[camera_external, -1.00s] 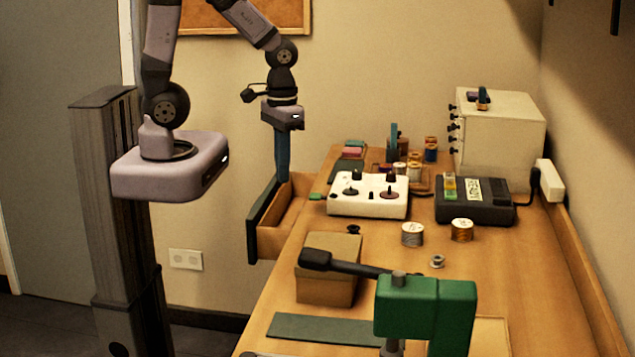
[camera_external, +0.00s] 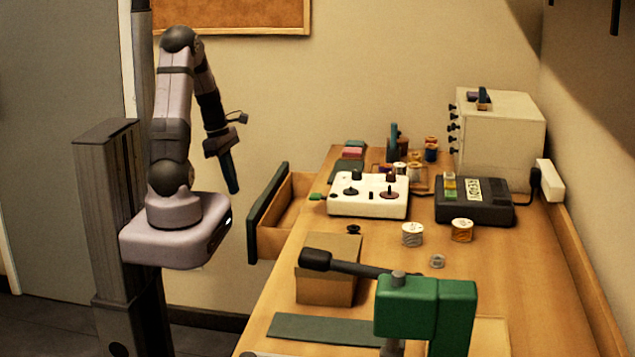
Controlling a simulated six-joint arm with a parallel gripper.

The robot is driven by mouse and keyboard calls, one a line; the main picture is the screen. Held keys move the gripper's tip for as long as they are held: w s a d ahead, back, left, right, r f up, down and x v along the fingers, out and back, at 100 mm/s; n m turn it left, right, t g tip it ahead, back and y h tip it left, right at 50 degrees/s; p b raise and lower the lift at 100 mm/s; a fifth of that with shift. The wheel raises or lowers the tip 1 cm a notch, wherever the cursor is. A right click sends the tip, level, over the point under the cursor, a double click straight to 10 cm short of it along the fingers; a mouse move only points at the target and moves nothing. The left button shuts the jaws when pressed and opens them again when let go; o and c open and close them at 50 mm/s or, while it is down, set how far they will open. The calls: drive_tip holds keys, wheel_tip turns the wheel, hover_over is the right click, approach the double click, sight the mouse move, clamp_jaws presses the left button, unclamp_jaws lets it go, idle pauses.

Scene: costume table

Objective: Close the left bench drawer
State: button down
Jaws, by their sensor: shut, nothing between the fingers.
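The left bench drawer (camera_external: 267,213) is pulled out from the left side of the wooden bench. Its dark front panel faces left and its wooden inside shows from above. My gripper (camera_external: 233,190) is shut and empty. It points down, to the left of the drawer front and apart from it, with its fingertips near the height of the panel's upper part.
On the bench (camera_external: 400,265) stand a white control box (camera_external: 368,197), a black box (camera_external: 474,203), thread spools (camera_external: 412,234), a cardboard box (camera_external: 328,270) and a green clamp-like tool (camera_external: 425,310). A white cabinet (camera_external: 503,135) stands at the back. Open space lies left of the drawer.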

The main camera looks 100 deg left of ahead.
drive_tip(key=w+f+n, duration=0.1)
drive_tip(key=w+f, duration=0.3)
drive_tip(key=f, duration=0.6)
drive_tip(key=shift+a+f+n+p, duration=0.3)
drive_tip(key=shift+a+f+p, duration=0.05)
drive_tip(key=shift+p, duration=0.1)
idle(0.5)
drive_tip(key=w+p, duration=0.2)
drive_tip(key=w, duration=0.4)
drive_tip(key=w+p, duration=0.2)
drive_tip(key=w, duration=0.4)
drive_tip(key=shift+w+r+p, duration=0.2)
drive_tip(key=shift+w+p, duration=0.15)
drive_tip(key=shift+w, duration=0.05)
drive_tip(key=shift+w+f, duration=0.15)
drive_tip(key=shift+w, duration=0.35)
drive_tip(key=shift+s, duration=0.15)
